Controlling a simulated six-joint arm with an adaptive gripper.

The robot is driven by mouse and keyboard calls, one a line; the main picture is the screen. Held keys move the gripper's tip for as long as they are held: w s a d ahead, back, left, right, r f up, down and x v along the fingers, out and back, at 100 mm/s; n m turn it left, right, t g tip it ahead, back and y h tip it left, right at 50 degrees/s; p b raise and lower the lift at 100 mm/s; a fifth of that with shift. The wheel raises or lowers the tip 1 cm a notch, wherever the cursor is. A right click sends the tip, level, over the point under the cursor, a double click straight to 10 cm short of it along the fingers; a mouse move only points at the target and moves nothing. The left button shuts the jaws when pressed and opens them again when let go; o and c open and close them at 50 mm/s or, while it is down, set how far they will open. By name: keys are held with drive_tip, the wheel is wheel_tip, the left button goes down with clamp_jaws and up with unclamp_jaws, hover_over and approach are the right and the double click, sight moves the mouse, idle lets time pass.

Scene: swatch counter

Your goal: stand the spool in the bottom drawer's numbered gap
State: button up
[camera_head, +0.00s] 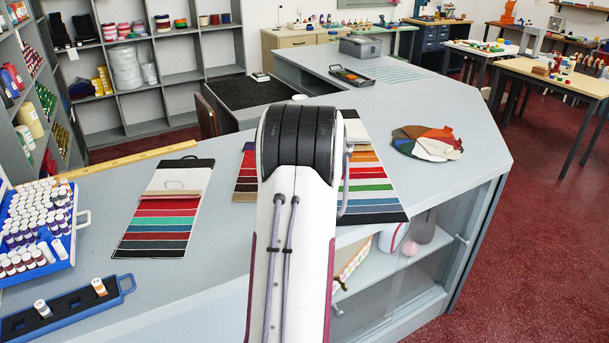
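A blue case (83,232) at the left edge holds rows of small white-topped spools (40,212) in dark colours. In front of it, at the bottom left, is a long blue drawer-like tray (128,287) with a dark insert. Two spools stand upright in this tray, one orange-labelled (99,287) and one white and brown (43,308). Dark empty gaps show between and beside them. No numbers are legible, and I cannot tell which spool or gap the task names. My arm rises through the middle of the view; my gripper is not visible.
A swatch card (160,219) lies on the grey counter (221,240) right of the case. Another striped card (378,190) lies partly behind my arm. Fabric pieces (428,142) lie farther right. A yellow ruler (126,158) lies along the back edge. Counter between tray and arm is clear.

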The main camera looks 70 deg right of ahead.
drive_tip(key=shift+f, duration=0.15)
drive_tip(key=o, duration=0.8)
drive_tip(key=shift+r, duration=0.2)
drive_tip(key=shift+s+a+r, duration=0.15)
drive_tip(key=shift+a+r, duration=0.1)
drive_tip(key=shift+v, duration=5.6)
